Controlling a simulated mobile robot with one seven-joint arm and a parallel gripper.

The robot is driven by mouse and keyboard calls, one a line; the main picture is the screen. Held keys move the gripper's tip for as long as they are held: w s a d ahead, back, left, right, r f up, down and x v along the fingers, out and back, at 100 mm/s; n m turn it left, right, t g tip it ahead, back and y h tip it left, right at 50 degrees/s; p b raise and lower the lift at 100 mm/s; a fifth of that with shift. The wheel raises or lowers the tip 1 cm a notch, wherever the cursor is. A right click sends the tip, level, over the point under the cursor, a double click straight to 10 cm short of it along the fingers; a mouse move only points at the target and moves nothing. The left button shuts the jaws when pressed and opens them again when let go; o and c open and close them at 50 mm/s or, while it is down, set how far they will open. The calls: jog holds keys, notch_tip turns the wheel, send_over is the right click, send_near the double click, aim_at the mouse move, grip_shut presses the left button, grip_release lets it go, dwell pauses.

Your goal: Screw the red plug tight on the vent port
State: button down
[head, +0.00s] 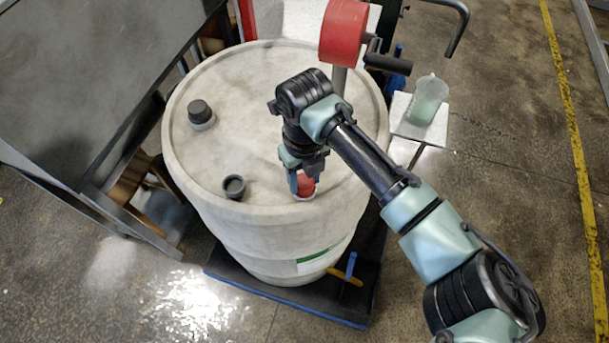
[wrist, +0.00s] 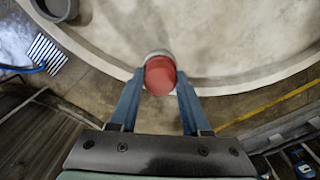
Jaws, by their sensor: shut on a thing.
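The red plug (head: 305,184) sits at the near edge of the pale drum's top (head: 255,75), on a light round port (head: 304,197). My gripper (head: 303,186) comes down on it from above and is shut on it. In the wrist view the red plug (wrist: 160,76) is between the two blue fingertips (wrist: 160,86), with the pale rim of the port (wrist: 157,54) behind it. The threads are hidden, so I cannot tell how far the plug is screwed in.
A dark open cap (head: 234,186) and a dark-capped bung (head: 200,114) stand on the drum top. A red crank pump (head: 343,32) rises at the back. A jug (head: 427,100) stands on a small shelf at right. A dark table (head: 90,70) is at left.

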jog(key=m+p, duration=0.1)
jog(key=m, duration=0.2)
jog(key=shift+r+m+p, duration=0.1)
jog(key=shift+m+p, duration=0.3)
jog(key=shift+m, duration=0.7)
jog(key=m+p, duration=0.2)
jog(key=shift+a+m, duration=0.1)
jog(key=shift+m, duration=0.3)
jog(key=shift+m+p, duration=0.3)
jog(key=shift+m, duration=0.7)
jog(key=m+p, duration=0.1)
jog(key=m, duration=0.2)
jog(key=shift+p, duration=0.4)
jog(key=shift+m+p, duration=0.3)
jog(key=shift+m, duration=1)
